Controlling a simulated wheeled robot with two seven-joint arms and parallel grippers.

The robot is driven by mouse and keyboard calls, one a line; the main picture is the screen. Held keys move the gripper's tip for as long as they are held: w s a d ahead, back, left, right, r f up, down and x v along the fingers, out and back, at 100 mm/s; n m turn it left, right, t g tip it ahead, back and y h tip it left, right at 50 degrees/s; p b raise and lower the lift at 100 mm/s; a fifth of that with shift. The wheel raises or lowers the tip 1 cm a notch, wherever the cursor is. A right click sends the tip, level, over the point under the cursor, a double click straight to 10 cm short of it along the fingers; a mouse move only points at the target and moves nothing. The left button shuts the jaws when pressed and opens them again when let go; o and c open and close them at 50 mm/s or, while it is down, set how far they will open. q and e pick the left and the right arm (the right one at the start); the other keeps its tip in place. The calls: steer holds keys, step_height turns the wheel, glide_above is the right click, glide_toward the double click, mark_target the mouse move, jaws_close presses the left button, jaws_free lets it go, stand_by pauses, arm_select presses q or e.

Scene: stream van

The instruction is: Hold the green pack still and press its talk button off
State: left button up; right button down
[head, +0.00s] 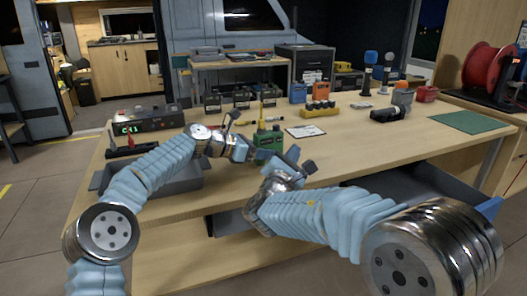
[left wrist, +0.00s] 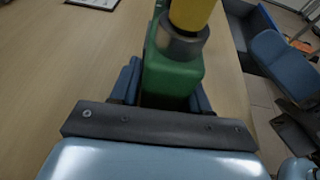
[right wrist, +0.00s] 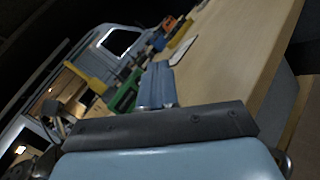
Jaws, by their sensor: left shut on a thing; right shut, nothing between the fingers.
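The green pack (head: 268,141) stands upright on the wooden table, with a yellow antenna on top. In the left wrist view the green pack (left wrist: 172,75) sits between the blue fingers of my left gripper (left wrist: 162,88), which is shut on it. My right gripper (right wrist: 157,88) is shut and empty, its fingertips close beside the green pack (right wrist: 125,92) in the right wrist view. I cannot tell whether they touch it. In the head view my right gripper (head: 293,158) is just right of the pack. The talk button cannot be made out.
A white sheet (head: 306,130) lies behind the pack. A grey tray (head: 180,180) is at left, beneath my left arm. An open drawer is at front right. A green mat (head: 467,122) lies at right.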

stand_by(0.3)
arm_select(q)
steer(key=o, duration=1.2)
